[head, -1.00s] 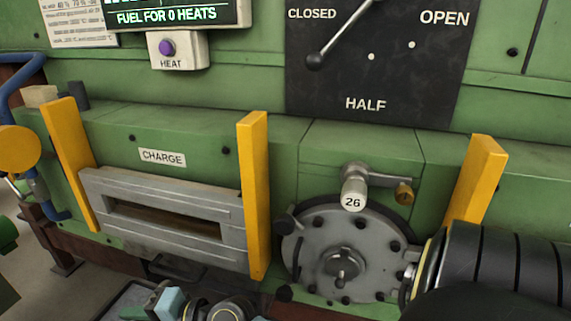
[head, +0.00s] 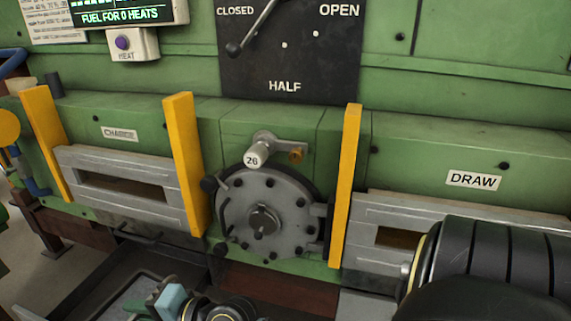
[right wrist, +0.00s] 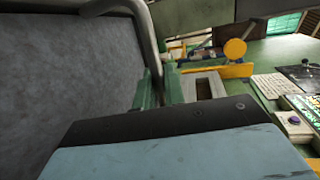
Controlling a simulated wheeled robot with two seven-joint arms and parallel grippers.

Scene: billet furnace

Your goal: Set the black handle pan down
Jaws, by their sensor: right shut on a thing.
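My right gripper (head: 158,301), with light blue and green parts, is low in the head view, in front of the furnace. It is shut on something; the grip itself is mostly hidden. A dark, shallow pan with a grey inside (head: 110,288) shows beside it, cut off by the bottom edge. In the right wrist view a broad grey surface (right wrist: 65,65), seemingly the pan, fills the left. A bent dark grey bar, seemingly its handle (right wrist: 150,42), runs down to the gripper. I cannot tell whether the pan touches anything below. My left gripper is not in view.
The charge door (head: 120,190) and draw door (head: 450,225) flank a round grey hatch (head: 285,212). Yellow posts (head: 183,160) stand out from the green furnace wall. A dark ledge (head: 275,287) runs below. The lever (head: 252,28) points toward CLOSED.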

